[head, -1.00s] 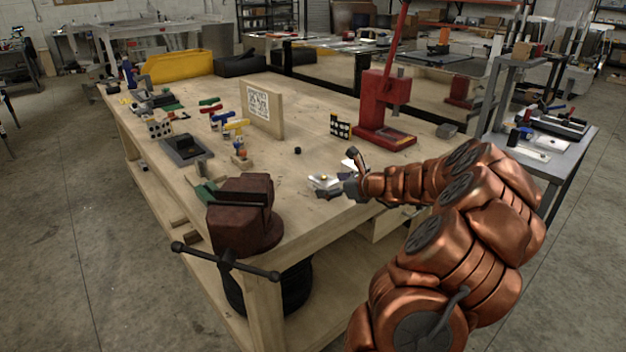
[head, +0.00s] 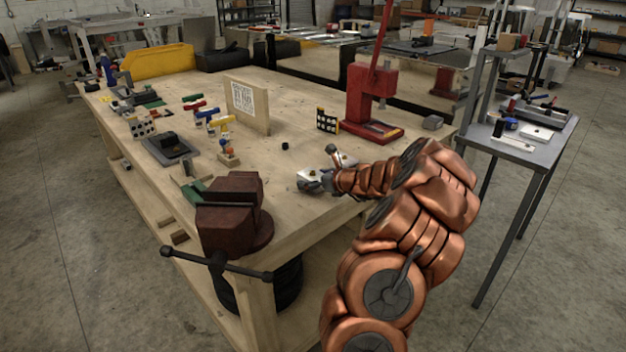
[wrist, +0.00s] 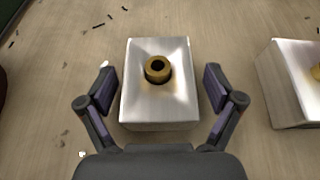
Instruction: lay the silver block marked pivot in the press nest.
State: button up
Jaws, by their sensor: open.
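A second silver block (wrist: 284,88) with a brass part lies to the right, cut by the frame edge. I can read no marking on either, so I cannot tell which is the pivot. In the head view my gripper (head: 321,169) is low over the bench, partly hiding the blocks. The red press (head: 362,106) stands behind it; its base (head: 373,132) shows, but nest details are too small.
A dark red vise (head: 230,212) sits at the bench's near corner. A black-and-white dotted panel (head: 327,120) and a small black piece (head: 285,146) stand near the press. A wooden board with a printed sheet (head: 247,105) is upright behind. Bare bench (head: 290,195) lies left of my gripper.

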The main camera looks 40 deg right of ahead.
aim_at(313, 171)
jog(key=shift+w, duration=0.1)
jog(key=shift+c, duration=0.2)
jog(key=c, duration=1.5)
jog(key=shift+o, duration=0.2)
jog(key=shift+r, duration=1.75)
jog(key=s+d, duration=0.1)
jog(key=s, duration=0.4)
jog(key=s+d+r+b, duration=0.1)
jog(key=s, duration=0.4)
jog(key=s+d, duration=0.1)
jog(key=s, duration=0.4)
jog(key=shift+s+d+r, duration=0.25)
jog(key=shift+s, duration=0.1)
